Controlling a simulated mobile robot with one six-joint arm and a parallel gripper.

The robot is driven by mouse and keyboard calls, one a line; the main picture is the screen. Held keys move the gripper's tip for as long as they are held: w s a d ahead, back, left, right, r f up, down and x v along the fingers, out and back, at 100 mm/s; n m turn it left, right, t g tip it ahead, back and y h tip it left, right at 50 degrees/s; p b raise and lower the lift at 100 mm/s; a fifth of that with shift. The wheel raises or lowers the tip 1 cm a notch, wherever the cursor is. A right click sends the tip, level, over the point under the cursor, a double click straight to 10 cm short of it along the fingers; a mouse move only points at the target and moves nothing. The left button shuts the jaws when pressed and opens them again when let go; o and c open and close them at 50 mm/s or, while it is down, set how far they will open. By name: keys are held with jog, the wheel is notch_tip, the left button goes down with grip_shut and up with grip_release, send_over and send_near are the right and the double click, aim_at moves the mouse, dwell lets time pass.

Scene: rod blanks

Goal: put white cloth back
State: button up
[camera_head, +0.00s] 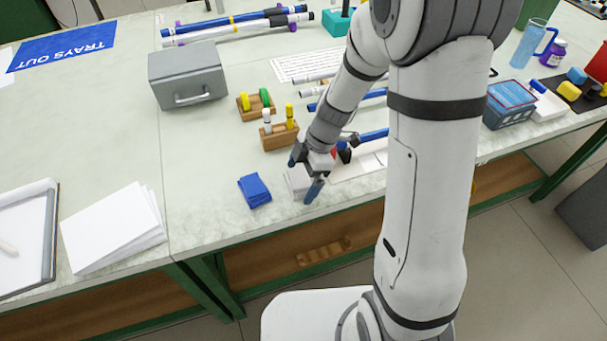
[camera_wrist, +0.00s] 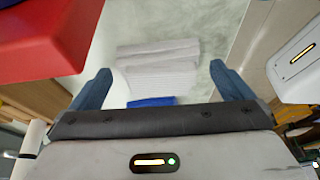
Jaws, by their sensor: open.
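The white cloth (camera_head: 296,183) is a folded stack lying on the pale bench near its front edge, partly hidden by my gripper in the head view. In the wrist view the white cloth (camera_wrist: 158,68) lies in the gap between my fingers. My gripper (camera_head: 304,172) is open, with its blue-tipped fingers pointing down over the cloth. In the wrist view nothing is held in my gripper (camera_wrist: 160,76). I cannot tell whether the fingers touch the cloth. A folded blue cloth (camera_head: 254,190) lies just left of it, and it also shows in the wrist view (camera_wrist: 151,102).
A red block-like thing (camera_wrist: 45,38) is close to one finger in the wrist view. Wooden holders (camera_head: 279,136) with coloured pegs and a grey box (camera_head: 188,77) stand behind. Papers (camera_head: 115,228) lie left. Bench between blue cloth and papers is clear.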

jog(key=v, duration=1.1)
jog(key=s+d+r+m+t+h, duration=0.2)
jog(key=s+d+r+m, duration=0.1)
jog(key=s+m, duration=0.4)
jog(key=s+d+r+m+t+h, duration=0.2)
jog(key=s+d+r+m, duration=0.2)
jog(key=m, duration=1)
jog(key=s+d, duration=0.1)
jog(key=s, duration=0.2)
jog(key=shift+r, duration=0.15)
jog(key=shift+d, duration=0.15)
jog(key=shift+p+v, duration=0.85)
jog(key=shift+p, duration=0.05)
jog(key=shift+w, duration=0.15)
